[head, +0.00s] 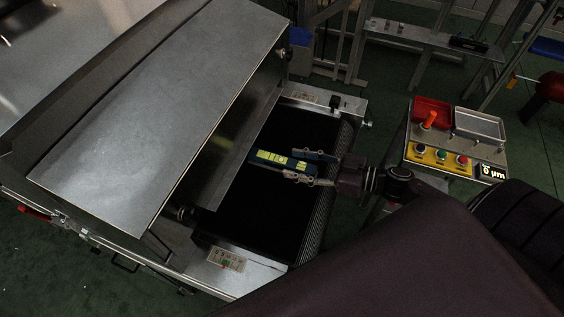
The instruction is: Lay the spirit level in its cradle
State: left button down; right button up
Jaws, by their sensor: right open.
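The spirit level (270,158), dark blue with bright yellow-green patches, is over the black belt at the dryer's open end in the head view. My right gripper (306,167) reaches in from the right and is open. Its two fingers are at the level's right end, one on each side; I cannot tell whether they touch it. I cannot tell whether the level rests on something or is clear of the belt. I cannot make out the cradle. My left gripper is not in view.
The dryer's slanted metal hood (150,110) stands just left of the level. The black belt (265,215) is otherwise bare. A control stand at right carries a red tray (432,108), a metal tray (480,125), a yellow button panel (438,157) and a display (492,171).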

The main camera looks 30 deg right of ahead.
aim_at(286, 161)
jog(key=shift+x, duration=1.6)
jog(key=shift+d, duration=0.1)
grip_shut()
jog(key=shift+w+r, duration=0.1)
jog(key=shift+r, duration=0.05)
